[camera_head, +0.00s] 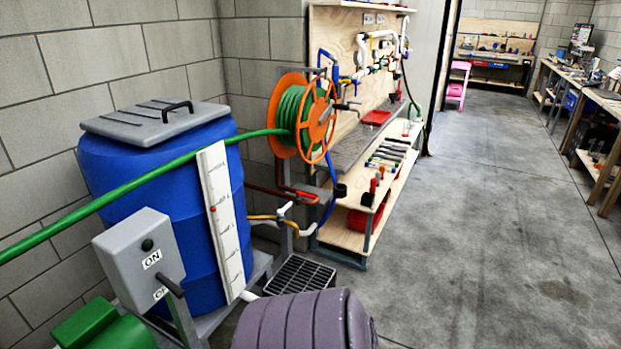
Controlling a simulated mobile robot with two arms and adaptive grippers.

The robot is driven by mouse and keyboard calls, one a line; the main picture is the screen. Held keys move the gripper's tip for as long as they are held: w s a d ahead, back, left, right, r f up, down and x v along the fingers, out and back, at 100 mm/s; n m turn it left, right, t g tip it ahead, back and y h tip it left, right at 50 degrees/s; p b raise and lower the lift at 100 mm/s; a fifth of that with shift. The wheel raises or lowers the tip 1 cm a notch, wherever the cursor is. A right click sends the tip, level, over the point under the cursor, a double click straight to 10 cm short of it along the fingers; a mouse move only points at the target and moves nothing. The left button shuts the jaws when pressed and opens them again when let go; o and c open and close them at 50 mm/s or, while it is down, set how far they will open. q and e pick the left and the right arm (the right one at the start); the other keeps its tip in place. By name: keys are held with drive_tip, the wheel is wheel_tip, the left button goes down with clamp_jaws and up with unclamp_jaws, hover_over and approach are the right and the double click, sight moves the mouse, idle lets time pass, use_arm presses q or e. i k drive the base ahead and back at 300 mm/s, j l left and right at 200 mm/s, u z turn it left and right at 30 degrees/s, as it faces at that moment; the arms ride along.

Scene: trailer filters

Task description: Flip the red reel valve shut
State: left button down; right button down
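The orange hose reel (320,120) with green hose (290,105) wound on it stands left of centre, in front of the wooden pegboard. The green hose runs from it to the left edge. A red pipe (285,191) passes below the reel. I cannot clearly make out a red valve handle or tell its position. A white-handled valve (284,209) shows on the yellow and white piping below the reel. Neither of my grippers is in view.
A blue barrel (165,200) with a grey lid and a grey ON switch box (140,258) stand at left. A purple ribbed object (305,322) and black grate (300,275) are at bottom centre. A tool shelf (350,235) stands beyond. The floor at right is clear.

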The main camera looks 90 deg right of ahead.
sight(298, 193)
drive_tip(key=l+z, duration=0.1)
drive_tip(key=z, duration=0.35)
drive_tip(key=l+z, duration=0.15)
drive_tip(key=z, duration=0.25)
drive_tip(key=l+z, duration=0.1)
drive_tip(key=z, duration=0.35)
drive_tip(key=l+z, duration=0.15)
drive_tip(key=z, duration=0.3)
drive_tip(key=l+z, duration=0.1)
drive_tip(key=z, duration=0.35)
